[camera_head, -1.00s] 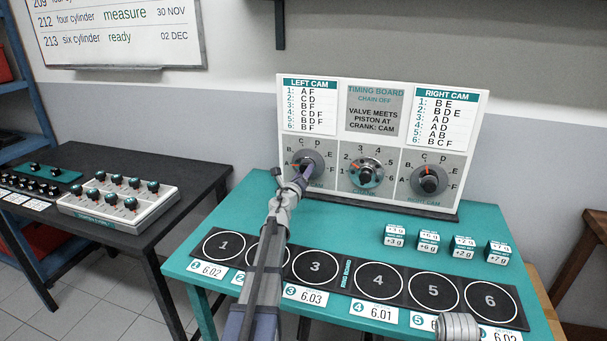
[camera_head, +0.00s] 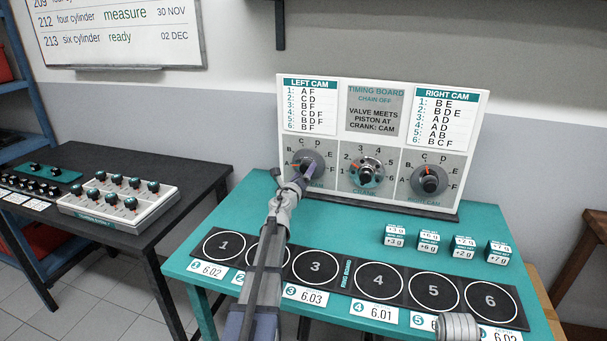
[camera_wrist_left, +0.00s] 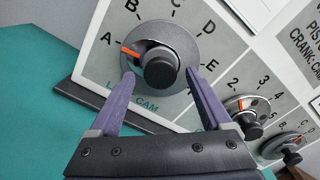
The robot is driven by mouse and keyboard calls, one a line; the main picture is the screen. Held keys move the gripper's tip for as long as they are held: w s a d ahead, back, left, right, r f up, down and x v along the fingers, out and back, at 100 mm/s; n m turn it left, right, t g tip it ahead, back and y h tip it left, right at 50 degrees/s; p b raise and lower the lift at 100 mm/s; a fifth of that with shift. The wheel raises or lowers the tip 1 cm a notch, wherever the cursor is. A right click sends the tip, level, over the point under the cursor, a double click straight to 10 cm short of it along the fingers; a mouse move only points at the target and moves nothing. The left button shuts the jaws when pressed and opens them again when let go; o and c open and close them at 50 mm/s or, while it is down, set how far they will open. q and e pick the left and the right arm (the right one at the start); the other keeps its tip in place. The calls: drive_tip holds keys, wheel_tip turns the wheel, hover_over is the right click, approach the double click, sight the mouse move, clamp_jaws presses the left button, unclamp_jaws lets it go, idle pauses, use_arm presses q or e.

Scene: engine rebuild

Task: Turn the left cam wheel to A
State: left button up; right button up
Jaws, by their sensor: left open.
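The left cam wheel (camera_wrist_left: 180,40) is a grey disc with a dark round knob (camera_wrist_left: 160,68) and an orange pointer mark (camera_wrist_left: 130,53). In the left wrist view the mark points at the letter A. In the head view the wheel (camera_head: 301,156) sits at the lower left of the timing board, partly hidden by my left gripper (camera_head: 311,171). My left gripper (camera_wrist_left: 160,73) is open, its purple fingers on either side of the knob with visible gaps. My right gripper is not in view.
The crank wheel (camera_head: 366,172) and right cam wheel (camera_head: 430,181) stand to the right on the board (camera_head: 484,110). Small labelled blocks (camera_head: 428,241) and a dark mat with numbered circles (camera_head: 333,290) are on the teal table (camera_head: 345,222). A ridged grey cylinder (camera_head: 458,327) stands at the front.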

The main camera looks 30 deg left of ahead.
use_arm(q)
drive_tip(key=v, duration=0.7)
drive_tip(key=shift+s, duration=0.4)
